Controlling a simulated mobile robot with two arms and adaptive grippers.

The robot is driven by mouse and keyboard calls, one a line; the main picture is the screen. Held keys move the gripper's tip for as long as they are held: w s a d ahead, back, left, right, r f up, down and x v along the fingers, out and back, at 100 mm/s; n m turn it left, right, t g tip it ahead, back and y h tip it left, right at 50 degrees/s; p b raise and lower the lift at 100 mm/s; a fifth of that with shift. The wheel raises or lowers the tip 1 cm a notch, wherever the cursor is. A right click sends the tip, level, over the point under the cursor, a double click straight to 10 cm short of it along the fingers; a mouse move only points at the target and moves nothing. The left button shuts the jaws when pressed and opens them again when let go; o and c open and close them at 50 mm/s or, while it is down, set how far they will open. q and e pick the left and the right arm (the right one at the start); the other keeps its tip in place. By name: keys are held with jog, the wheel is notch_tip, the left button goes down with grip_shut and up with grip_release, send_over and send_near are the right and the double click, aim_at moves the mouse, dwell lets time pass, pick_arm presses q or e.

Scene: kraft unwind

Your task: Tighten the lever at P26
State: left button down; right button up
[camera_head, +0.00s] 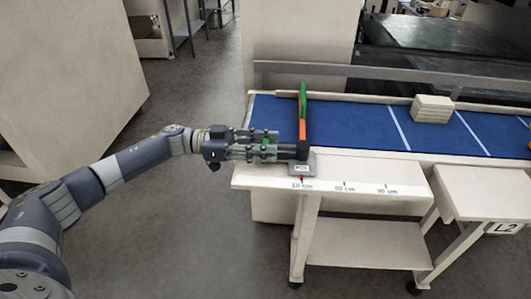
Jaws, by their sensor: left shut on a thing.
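The lever (303,118) stands nearly upright at the near edge of the blue conveyor. It has a green top, an orange band and a dark lower part. Its foot is on a small grey base plate (309,165) with a white label too small to read surely. My left gripper (294,149) comes in level from the left and is shut on the lever's dark lower part, just above the plate. The fingers hide some of that part. My right gripper is not in view.
The blue conveyor (350,124) runs to the right, with a stack of pale boards (432,108) on it. The white ledge (365,170) in front carries centimetre marks. A side table (485,190) stands at right. Open floor lies at left.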

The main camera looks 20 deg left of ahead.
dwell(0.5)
pick_arm(q)
jog(key=c, duration=1.1)
grip_release()
jog(key=shift+w, duration=0.15)
jog(key=v, duration=1.2)
jog(key=shift+w, duration=0.1)
jog(key=shift+a, duration=0.1)
